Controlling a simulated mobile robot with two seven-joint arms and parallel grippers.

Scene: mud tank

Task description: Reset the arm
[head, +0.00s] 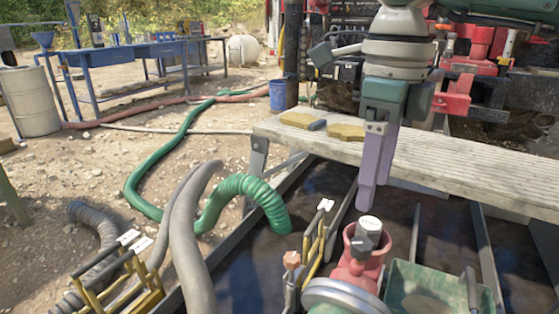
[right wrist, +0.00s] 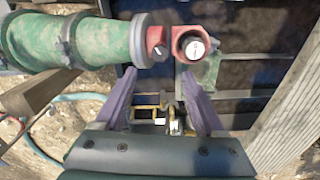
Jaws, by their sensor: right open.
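My right gripper (head: 372,195) comes down from the top right in the head view, with its purple fingers pointing down. The fingertips are above and close to a red fitting (head: 348,270) with a white-topped cap (head: 370,226) and a dark knob (head: 359,248). In the right wrist view my gripper (right wrist: 158,78) has its two purple fingers spread apart with nothing between them. The white-topped cap (right wrist: 196,49) shows beyond the fingertips there. My left gripper is in neither view.
A dark mud tank holds a green hose (head: 250,192) and metal bars. A plank walkway (head: 450,165) crosses behind my gripper, with yellow-brown blocks (head: 345,132) on it. Yellow-framed items (head: 120,285) stand at the front left. A blue table (head: 140,52) is far off.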

